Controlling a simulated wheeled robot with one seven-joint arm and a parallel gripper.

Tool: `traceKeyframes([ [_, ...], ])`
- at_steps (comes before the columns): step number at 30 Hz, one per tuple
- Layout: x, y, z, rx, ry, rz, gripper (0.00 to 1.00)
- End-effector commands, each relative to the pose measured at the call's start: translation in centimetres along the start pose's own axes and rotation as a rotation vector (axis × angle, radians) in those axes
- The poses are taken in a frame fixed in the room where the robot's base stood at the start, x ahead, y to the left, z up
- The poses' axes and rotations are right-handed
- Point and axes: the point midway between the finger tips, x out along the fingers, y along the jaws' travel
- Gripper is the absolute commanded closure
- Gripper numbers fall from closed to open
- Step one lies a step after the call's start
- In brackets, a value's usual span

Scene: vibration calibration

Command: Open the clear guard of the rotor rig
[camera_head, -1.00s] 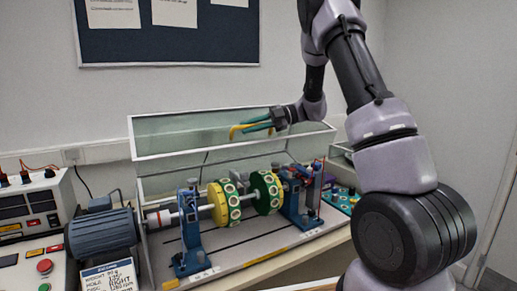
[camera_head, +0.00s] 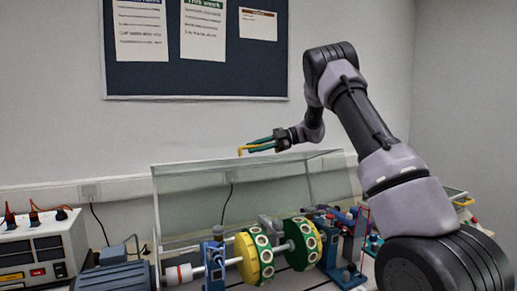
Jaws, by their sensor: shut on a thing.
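The clear guard (camera_head: 195,200) is a see-through cover with pale edges, behind and above the rotor rig. Its upper part shows as a thin, almost edge-on strip, so its exact angle is hard to tell. The handle's attachment to the guard is partly hidden by the fingers. Below, the rotor's yellow disc (camera_head: 246,259) and green disc (camera_head: 301,244) sit on a shaft between blue supports (camera_head: 214,262).
A control box (camera_head: 38,248) with knobs and cables stands at the left, beside a blue-grey motor (camera_head: 115,276). A dark notice board (camera_head: 197,60) hangs on the wall behind. Small items lie right of the rig, partly behind my arm.

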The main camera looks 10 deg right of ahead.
Motion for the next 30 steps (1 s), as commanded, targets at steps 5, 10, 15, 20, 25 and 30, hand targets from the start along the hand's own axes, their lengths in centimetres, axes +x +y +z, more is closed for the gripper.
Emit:
traceKeyframes([
  [5, 0.10, 0.21, 0.43, -0.001, -0.002, -0.001, 1.00],
  [10, 0.11, 0.23, 0.46, -0.001, -0.001, -0.001, 1.00],
  [15, 0.11, 0.22, 0.45, -0.001, -0.001, -0.001, 1.00],
  [20, 0.12, 0.22, 0.44, -0.001, -0.001, -0.001, 0.52],
  [25, 0.14, 0.23, 0.42, -0.001, -0.001, -0.001, 0.52],
  [30, -0.66, 0.27, 0.46, -0.001, -0.002, 0.001, 0.52],
])
